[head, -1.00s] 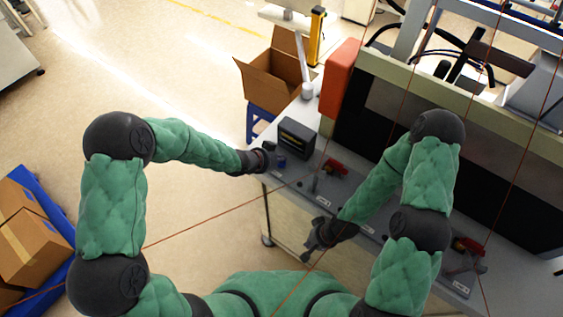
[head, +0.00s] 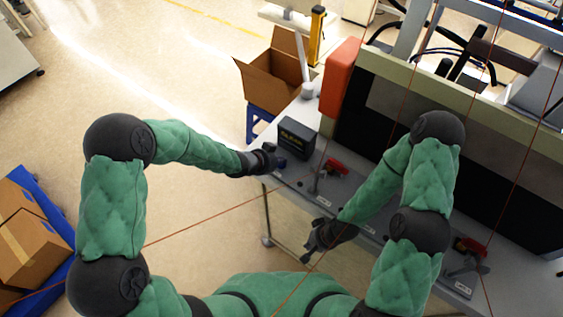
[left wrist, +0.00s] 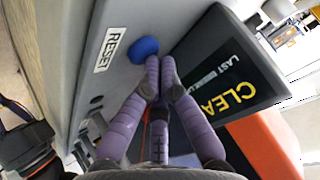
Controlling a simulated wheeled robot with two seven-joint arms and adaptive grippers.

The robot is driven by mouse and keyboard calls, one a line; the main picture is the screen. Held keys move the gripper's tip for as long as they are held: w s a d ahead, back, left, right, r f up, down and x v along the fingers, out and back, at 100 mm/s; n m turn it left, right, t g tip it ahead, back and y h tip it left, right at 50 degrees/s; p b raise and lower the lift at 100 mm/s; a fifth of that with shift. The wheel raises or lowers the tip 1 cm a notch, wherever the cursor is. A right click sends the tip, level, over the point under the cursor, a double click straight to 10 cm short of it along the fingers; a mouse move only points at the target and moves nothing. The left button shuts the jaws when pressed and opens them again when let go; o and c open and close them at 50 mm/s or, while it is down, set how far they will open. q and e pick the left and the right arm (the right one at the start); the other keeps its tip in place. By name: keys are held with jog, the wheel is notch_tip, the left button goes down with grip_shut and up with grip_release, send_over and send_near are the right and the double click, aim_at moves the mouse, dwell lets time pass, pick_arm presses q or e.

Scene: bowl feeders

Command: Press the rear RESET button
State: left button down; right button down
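A round blue button (left wrist: 143,48) sits on the grey panel beside a white RESET label (left wrist: 112,48) in the left wrist view. My left gripper (left wrist: 158,75) has its purple fingers drawn together, with nothing seen between them. Its fingertips are right at the button's lower edge and overlap it slightly; I cannot tell whether they touch. In the head view my left gripper (head: 269,157) is at the left end of the bench, with the button (head: 281,161) beside it. My right gripper (head: 318,240) hangs near the bench's front edge; its finger state is unclear.
A dark box display with yellow lettering (head: 297,138) stands close behind the button. Red-handled fixtures (head: 335,167) sit along the bench to the right. An orange-red block (head: 341,78) and an open carton (head: 272,80) are farther back.

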dwell(0.4)
pick_arm(q)
jog(key=shift+r+p, duration=0.9)
jog(key=shift+r, duration=0.15)
notch_tip(320, 180, up, 5)
jog(key=p, duration=0.4)
dwell(0.7)
